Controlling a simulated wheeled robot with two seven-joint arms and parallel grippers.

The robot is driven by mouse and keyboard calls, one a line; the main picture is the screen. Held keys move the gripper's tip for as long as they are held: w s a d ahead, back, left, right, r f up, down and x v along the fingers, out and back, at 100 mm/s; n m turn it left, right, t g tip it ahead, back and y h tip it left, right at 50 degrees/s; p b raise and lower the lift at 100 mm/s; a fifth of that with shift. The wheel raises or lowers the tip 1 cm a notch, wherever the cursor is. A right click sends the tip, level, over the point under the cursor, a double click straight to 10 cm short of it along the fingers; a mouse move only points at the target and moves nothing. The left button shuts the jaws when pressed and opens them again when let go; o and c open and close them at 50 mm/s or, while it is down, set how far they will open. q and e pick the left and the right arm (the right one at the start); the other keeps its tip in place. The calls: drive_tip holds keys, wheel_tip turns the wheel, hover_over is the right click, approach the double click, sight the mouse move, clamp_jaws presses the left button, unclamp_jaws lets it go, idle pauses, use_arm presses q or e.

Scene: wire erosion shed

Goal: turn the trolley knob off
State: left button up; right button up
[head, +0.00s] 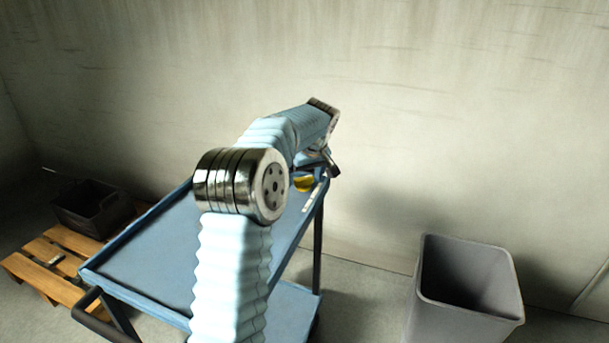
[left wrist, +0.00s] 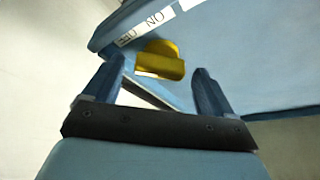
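The yellow knob (head: 304,184) sits at the far right end of the blue trolley (head: 150,256). It is larger in the left wrist view (left wrist: 162,62), beside white labels (left wrist: 153,18) on the blue surface; one seems to read ON, upside down. I cannot tell which setting the knob points to. My left gripper (head: 327,166) is over that end of the trolley, partly hidden by its own arm. In the left wrist view its two blue fingers (left wrist: 160,68) are apart, with the knob just beyond the gap between them. I see no contact. My right gripper is not in view.
A grey bin (head: 465,290) stands on the floor at the right. A wooden pallet (head: 50,262) with a dark crate (head: 92,208) lies at the left. The trolley has a dark handle (head: 95,318) at its near left. A bare wall stands behind. The visible trolley top is clear.

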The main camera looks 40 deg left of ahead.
use_arm(q)
drive_tip(key=v, duration=1.4)
drive_tip(key=shift+f, duration=0.1)
